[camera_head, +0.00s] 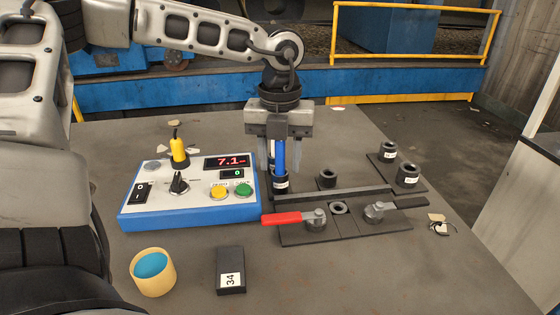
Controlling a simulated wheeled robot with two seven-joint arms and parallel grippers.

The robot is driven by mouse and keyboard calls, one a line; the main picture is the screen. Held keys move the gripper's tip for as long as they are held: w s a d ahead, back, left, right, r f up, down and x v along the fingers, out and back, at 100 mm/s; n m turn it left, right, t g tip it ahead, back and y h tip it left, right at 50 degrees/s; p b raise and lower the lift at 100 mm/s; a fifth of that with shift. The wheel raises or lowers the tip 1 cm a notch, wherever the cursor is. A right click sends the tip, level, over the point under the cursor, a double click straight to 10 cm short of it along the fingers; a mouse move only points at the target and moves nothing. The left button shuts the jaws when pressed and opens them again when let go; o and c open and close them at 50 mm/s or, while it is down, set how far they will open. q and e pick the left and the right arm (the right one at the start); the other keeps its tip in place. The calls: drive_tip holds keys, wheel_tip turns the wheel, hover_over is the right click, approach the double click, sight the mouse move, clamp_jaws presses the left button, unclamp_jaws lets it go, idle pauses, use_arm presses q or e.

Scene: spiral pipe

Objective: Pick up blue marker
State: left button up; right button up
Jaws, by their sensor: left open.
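The blue marker (280,156) stands upright in a dark cylindrical holder (280,184) with a white label, just right of the control box. My left gripper (281,162) points straight down over it, with its fingers on either side of the marker's upper part. The fingers are open, and the gripper body hides the marker's top. Whether a finger touches the marker is too small to tell. My right gripper is out of view.
A blue and white control box (190,192) with a yellow plug (179,149) stands left of the holder. A yellow cup (153,271) and a black block (231,270) stand in front. The table's front right is clear.

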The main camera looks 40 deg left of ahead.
use_arm(q)
drive_tip(key=shift+c, duration=0.3)
clamp_jaws()
